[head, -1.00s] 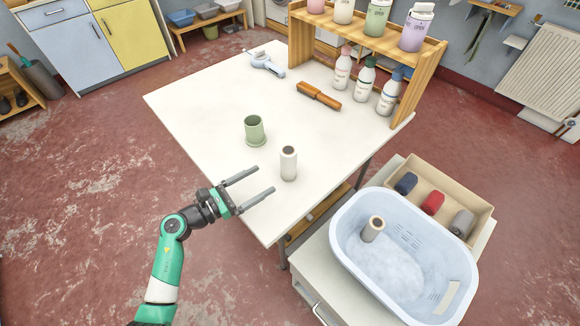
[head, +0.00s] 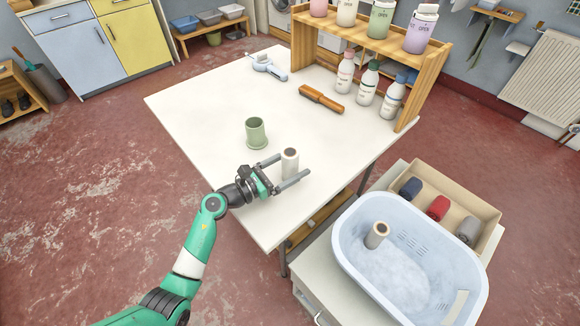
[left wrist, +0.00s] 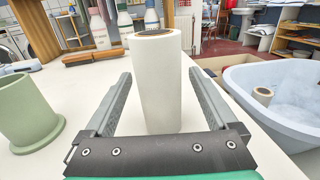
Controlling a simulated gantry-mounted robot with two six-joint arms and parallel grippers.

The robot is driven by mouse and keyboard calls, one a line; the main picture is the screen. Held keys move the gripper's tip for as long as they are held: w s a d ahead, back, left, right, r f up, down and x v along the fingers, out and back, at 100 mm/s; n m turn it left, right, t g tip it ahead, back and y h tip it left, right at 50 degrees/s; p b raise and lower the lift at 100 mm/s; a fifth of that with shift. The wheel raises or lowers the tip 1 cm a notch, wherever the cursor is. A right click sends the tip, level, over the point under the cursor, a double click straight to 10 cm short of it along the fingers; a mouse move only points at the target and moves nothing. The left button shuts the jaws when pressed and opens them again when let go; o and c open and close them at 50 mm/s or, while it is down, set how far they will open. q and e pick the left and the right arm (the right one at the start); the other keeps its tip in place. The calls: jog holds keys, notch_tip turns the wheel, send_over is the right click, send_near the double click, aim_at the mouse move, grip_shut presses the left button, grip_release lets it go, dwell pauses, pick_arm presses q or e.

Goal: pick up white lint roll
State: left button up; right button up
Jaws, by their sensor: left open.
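The white lint roll (head: 290,163) stands upright on the white table (head: 200,110), near its front right edge. In the left wrist view the roll (left wrist: 156,85) stands between the two fingers, with gaps on both sides. My left gripper (head: 290,166) is open around the roll, one finger on each side, not closed on it. It also shows in the left wrist view (left wrist: 160,88). Another pale roll (head: 376,234) stands in the light blue tub (head: 345,262) at the right. My right gripper is not in view.
A green cup (head: 256,133) stands left of the roll, close to my left gripper. An orange-handled brush (head: 321,100) and a pale blue tool (head: 268,66) lie farther back. A wooden shelf (head: 406,113) with bottles stands at the back right. The table's left part is clear.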

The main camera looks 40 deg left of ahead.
aim_at(283, 160)
pick_arm(q)
grip_shut()
jog(key=shift+r+p, duration=0.3)
jog(key=shift+r, duration=0.2)
notch_tip(283, 160, up, 3)
jog(key=shift+f+p, duration=0.1)
jog(key=shift+p, duration=0.9)
jog(key=s+d+r+p, duration=0.8)
jog(key=s+r, duration=0.1)
jog(key=s, duration=0.2)
jog(key=shift+d+p, duration=0.35)
jog(key=shift+p, duration=0.05)
